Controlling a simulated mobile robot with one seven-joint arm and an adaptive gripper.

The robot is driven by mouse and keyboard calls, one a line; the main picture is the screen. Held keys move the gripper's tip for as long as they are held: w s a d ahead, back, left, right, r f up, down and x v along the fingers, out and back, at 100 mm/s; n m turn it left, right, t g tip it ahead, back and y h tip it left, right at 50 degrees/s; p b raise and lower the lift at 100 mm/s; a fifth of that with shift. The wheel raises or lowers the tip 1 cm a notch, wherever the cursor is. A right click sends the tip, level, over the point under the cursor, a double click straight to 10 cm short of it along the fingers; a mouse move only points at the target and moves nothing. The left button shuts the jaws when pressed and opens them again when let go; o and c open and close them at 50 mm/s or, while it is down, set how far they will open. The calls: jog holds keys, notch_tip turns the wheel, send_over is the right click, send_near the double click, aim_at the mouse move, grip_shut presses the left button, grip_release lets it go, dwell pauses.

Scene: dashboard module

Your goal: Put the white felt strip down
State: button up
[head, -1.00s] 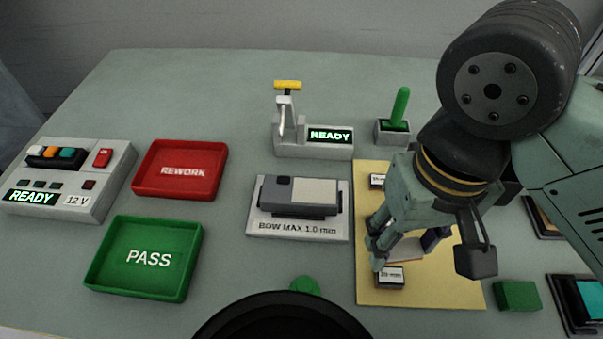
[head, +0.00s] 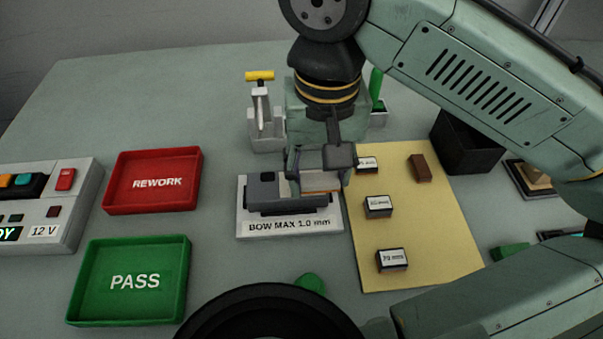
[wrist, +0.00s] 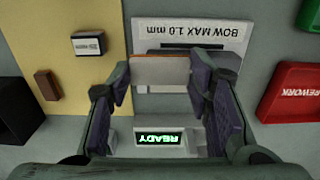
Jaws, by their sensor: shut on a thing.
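My gripper (head: 318,178) is shut on a pale, flat piece with an orange-brown edge, the white felt strip (wrist: 160,72). In the wrist view it spans the gap between the two fingers (wrist: 160,88). In the head view mostly its orange-brown lower edge (head: 320,192) shows, and the fingers hide much of the rest. My gripper is over the right end of the white gauge plate marked BOW MAX 1.0 mm (head: 290,228). I cannot tell whether the strip touches the plate.
A grey-and-black block (head: 268,192) sits on the gauge plate. The yellow mat (head: 425,235) on the right carries labelled blocks and a brown block (head: 420,168). Red REWORK (head: 153,208) and green PASS (head: 130,320) trays lie left. A READY fixture (wrist: 160,150) stands behind the plate.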

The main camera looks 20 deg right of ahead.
aim_at(301, 171)
jog(key=w, duration=0.1)
jog(key=w+a, duration=0.1)
jog(key=w, duration=0.1)
jog(key=shift+w+a+f+b, duration=0.2)
jog(key=shift+w+f+b, duration=0.05)
jog(key=shift+w+b, duration=0.1)
notch_tip(301, 171, down, 4)
jog(key=b, duration=0.4)
jog(key=shift+w+r, duration=0.1)
jog(key=shift+r, duration=0.2)
jog(key=shift+o, duration=1.3)
jog(key=o, duration=0.5)
